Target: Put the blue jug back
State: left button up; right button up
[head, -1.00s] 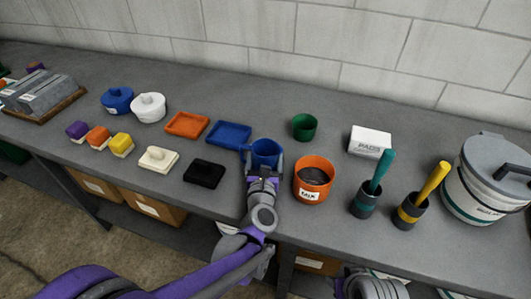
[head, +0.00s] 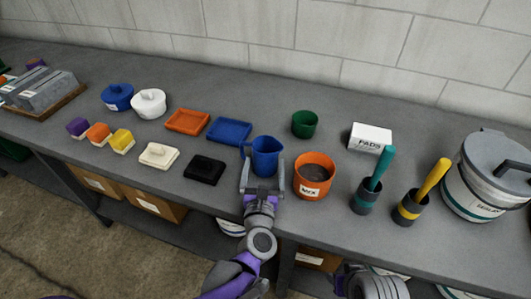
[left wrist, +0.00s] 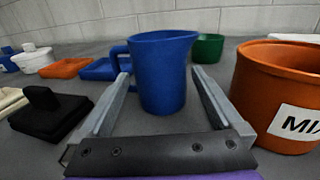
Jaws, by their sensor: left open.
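The blue jug (head: 265,158) stands upright on the grey bench, just left of the orange tub. In the left wrist view the jug (left wrist: 160,75) is straight ahead, its handle on the left and its spout toward the right. My left gripper (head: 262,179) is open at the near side of the jug. In the left wrist view the left gripper's fingers (left wrist: 165,92) point along either side of the jug, with gaps between them and its body.
The orange tub (head: 313,178) stands close on the right, holding dark contents. A blue tray (head: 229,131) lies behind left, a green cup (head: 304,125) behind right. A black block (head: 205,170) sits left. Pots with teal and yellow handles stand farther right.

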pick_arm(q)
jog(key=s, duration=0.5)
jog(key=shift+s+a, duration=0.15)
